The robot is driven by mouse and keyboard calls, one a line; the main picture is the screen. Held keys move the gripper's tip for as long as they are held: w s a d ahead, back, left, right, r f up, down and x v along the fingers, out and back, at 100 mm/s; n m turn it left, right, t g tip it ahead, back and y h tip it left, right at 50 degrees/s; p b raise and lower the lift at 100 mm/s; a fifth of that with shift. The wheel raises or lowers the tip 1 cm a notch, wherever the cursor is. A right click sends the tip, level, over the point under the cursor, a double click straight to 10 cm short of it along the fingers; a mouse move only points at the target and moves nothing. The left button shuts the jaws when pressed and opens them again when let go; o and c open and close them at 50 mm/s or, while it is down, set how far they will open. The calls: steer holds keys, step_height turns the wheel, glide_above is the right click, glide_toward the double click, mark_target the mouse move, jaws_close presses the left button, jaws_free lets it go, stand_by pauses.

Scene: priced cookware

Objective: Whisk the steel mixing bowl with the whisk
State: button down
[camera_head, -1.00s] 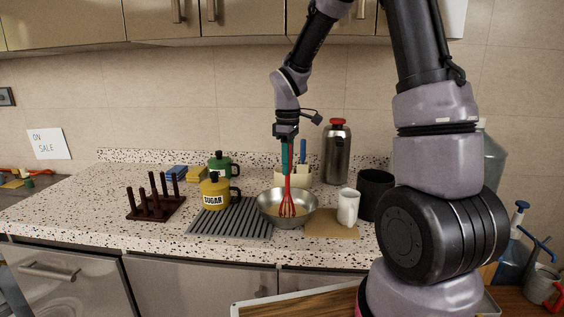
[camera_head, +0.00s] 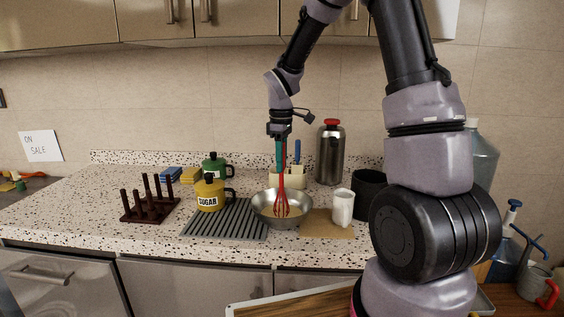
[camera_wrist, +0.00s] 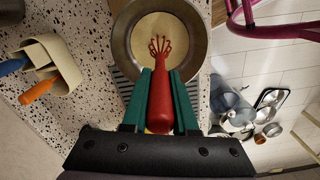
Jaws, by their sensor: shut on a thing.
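The steel mixing bowl (camera_head: 262,212) stands on the speckled counter, partly over the right end of the grey ridged mat. It holds a pale yellow content. The red whisk (camera_head: 281,190) hangs nearly upright with its wire head down inside the bowl. In the wrist view the whisk (camera_wrist: 161,95) lies between the two green fingers of my gripper (camera_wrist: 160,100), which is shut on its handle. The bowl's rim (camera_wrist: 120,38) surrounds the whisk head in that view. I cannot tell whether the wires touch the bowl's bottom.
A white cup (camera_head: 342,207) on a brown board (camera_head: 318,230) stands close right of the bowl, with a dark pot (camera_head: 369,190) beyond. A yellow sugar pot (camera_head: 209,195) is left. Behind stand a utensil holder (camera_wrist: 68,62) and a steel flask (camera_head: 330,155).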

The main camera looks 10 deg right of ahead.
steer(key=shift+r, duration=3.8)
steer(key=shift+r, duration=2.45)
